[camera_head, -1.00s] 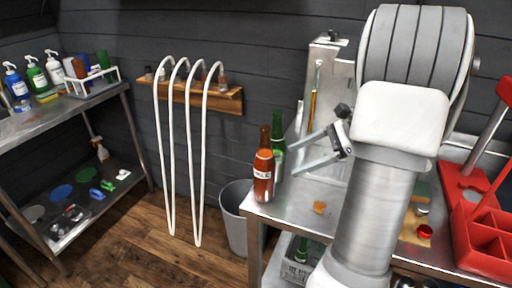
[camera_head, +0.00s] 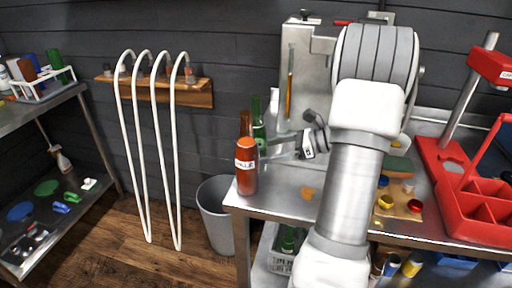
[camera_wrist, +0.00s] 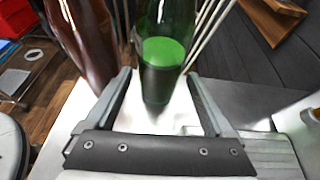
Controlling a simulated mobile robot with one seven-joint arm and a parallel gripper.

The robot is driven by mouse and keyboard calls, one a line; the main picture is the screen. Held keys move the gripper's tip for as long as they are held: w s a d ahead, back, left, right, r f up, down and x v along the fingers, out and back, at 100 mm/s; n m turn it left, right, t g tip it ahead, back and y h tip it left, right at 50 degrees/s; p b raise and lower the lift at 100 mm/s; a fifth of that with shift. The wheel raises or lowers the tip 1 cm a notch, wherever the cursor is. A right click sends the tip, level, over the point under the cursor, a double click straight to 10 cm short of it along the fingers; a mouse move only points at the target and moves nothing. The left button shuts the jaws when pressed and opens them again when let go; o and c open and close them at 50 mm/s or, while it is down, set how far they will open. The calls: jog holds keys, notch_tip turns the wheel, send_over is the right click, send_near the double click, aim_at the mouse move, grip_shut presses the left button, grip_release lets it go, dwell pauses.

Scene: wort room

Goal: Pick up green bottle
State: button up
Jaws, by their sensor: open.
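The green bottle (camera_head: 258,128) stands upright on the metal table (camera_head: 290,196), partly hidden behind a brown bottle with a white label (camera_head: 246,158) in the head view. In the wrist view the green bottle (camera_wrist: 163,55) stands straight ahead, around the gap between the fingertips, with its top cut off by the frame. My gripper (camera_wrist: 160,88) is open, one finger on each side of the bottle's lower part. I cannot tell whether either finger touches it. In the head view my gripper (camera_head: 268,150) reaches in from the right, its tips partly hidden by the brown bottle.
The brown bottle (camera_wrist: 85,35) is close beside my left finger in the wrist view. A grey bin (camera_head: 216,215) is left of the table. A red rack (camera_head: 485,205) is at right. Another green bottle (camera_head: 289,238) is in a crate below.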

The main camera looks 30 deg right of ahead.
jog(key=shift+b+x, duration=0.6)
jog(key=shift+x, duration=2.95)
jog(key=shift+r, duration=0.15)
grip_shut()
